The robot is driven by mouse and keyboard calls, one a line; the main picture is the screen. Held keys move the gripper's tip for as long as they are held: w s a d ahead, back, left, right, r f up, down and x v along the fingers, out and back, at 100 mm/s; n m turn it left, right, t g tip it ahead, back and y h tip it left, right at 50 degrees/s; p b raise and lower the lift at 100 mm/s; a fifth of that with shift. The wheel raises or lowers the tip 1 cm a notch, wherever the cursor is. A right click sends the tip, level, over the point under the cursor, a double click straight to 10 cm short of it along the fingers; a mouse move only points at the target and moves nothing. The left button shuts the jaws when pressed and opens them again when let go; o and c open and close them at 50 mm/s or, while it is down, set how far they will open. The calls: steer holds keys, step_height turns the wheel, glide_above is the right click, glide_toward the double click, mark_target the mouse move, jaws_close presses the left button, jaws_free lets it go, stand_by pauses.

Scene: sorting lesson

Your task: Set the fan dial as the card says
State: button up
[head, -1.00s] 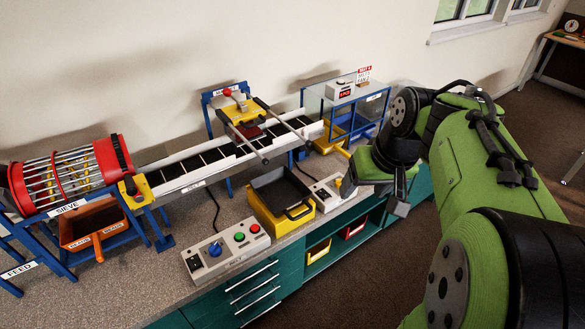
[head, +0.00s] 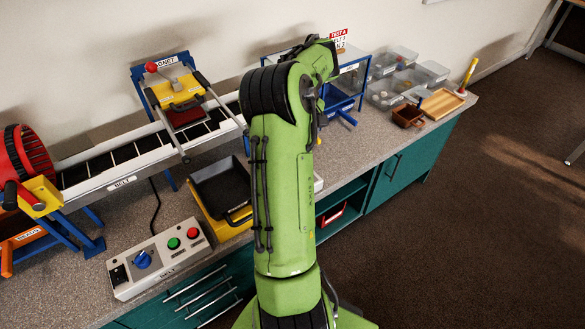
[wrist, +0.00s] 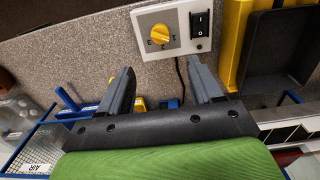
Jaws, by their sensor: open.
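The fan dial (wrist: 160,34) is a yellow knob on a light-coloured control box (wrist: 188,14) in the wrist view, beside a black rocker switch. In the head view, my green arm hides the gripper, the dial and most of that box. The card (head: 340,39) stands at the back, with a red heading and lines ending in 2; my arm covers part of it.
A belt control box (head: 160,258) with a blue dial and green and red buttons stands at front left. A yellow tray (head: 232,222) with a black inside lies between it and my arm. The conveyor (head: 112,180) runs behind. Clear bins (head: 396,58) stand at back right.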

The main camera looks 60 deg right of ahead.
step_height(320, 180, down, 14)
steer(key=b, duration=0.5)
steer(key=shift+c, duration=0.2)
steer(key=c, duration=1)
